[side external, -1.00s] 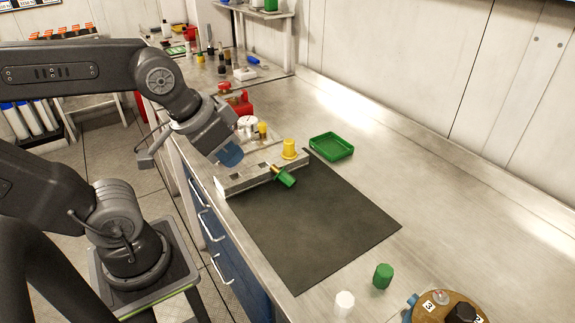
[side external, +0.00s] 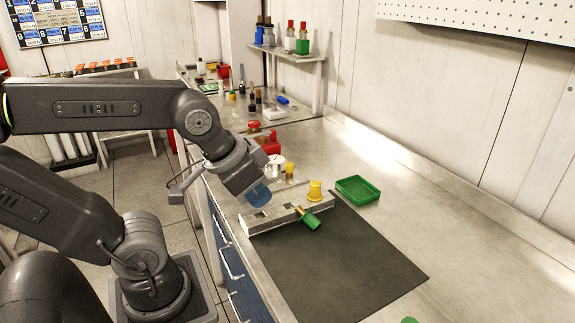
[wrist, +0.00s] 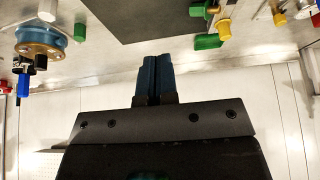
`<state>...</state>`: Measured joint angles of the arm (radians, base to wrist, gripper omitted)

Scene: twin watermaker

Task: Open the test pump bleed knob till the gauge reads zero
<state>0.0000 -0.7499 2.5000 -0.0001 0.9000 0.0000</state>
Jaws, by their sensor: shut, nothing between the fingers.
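The test pump block (side external: 280,216) is a long grey body at the back-left edge of the dark mat. A yellow knob (side external: 315,191) stands upright on it, and a green-ended handle (side external: 310,221) sticks out towards the mat. I cannot tell which is the bleed knob. A white round part (side external: 276,165) behind the block may be the gauge; no reading is visible. My gripper (side external: 260,196), with blue fingers, is shut and empty above the block's left end. In the wrist view my gripper (wrist: 154,60) is shut, apart from the green handle (wrist: 208,42) and yellow knob (wrist: 223,27).
The mat (side external: 345,260) is bare in front of the block. A green tray (side external: 358,189) lies behind right, and a red object (side external: 268,145) behind the block. A round blue-and-tan fixture (wrist: 42,42) and a green cylinder (wrist: 80,32) show in the wrist view.

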